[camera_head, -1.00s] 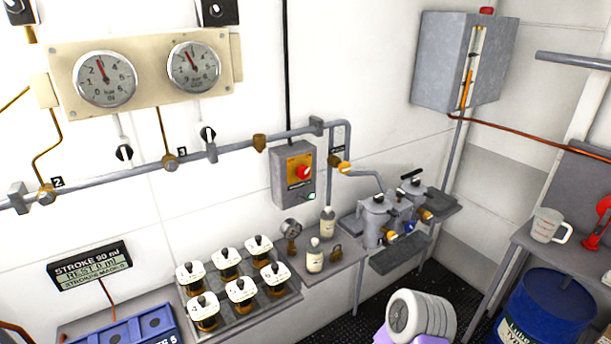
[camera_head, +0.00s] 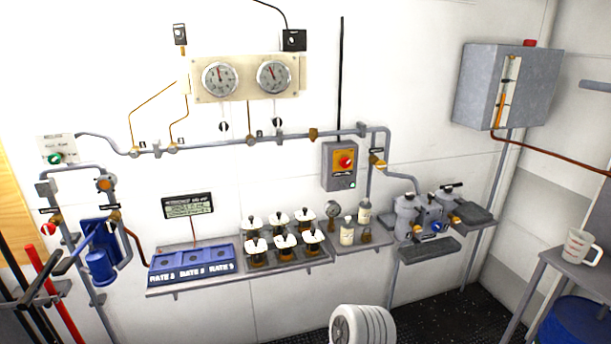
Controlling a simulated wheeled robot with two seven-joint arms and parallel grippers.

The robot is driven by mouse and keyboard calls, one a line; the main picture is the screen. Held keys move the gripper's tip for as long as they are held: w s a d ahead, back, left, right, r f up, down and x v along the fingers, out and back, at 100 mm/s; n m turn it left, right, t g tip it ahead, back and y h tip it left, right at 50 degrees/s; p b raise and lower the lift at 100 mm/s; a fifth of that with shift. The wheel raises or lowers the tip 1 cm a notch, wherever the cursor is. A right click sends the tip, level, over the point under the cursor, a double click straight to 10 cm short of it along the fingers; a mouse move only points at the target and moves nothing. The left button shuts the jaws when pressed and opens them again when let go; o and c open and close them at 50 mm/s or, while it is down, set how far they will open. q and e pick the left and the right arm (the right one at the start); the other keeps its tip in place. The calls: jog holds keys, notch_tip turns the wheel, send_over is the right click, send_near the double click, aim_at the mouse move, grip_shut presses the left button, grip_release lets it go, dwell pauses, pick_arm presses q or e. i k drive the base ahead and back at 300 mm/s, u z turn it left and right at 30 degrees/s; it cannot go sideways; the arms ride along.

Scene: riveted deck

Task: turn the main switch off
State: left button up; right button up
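A grey switch box (camera_head: 328,165) hangs on the white wall, right of centre, below the pipe. It has a yellow plate with a red rotary knob (camera_head: 346,161), and a small green lamp (camera_head: 352,184) is lit at its lower right. Its label is too small to read, and it looks like the main switch. Nothing touches it. Neither of my grippers is in view. A white rounded part at the bottom, right of centre, looks like part of my own arm.
Grey filter pots (camera_head: 406,215) stand to the right. Two gauges (camera_head: 220,79) hang above left. A side table (camera_head: 560,262) holds a jug (camera_head: 579,247).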

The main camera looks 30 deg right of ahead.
aim_at(345, 162)
jog(key=z, duration=0.95)
jog(key=i, duration=1.1)
jog(key=z, duration=0.05)
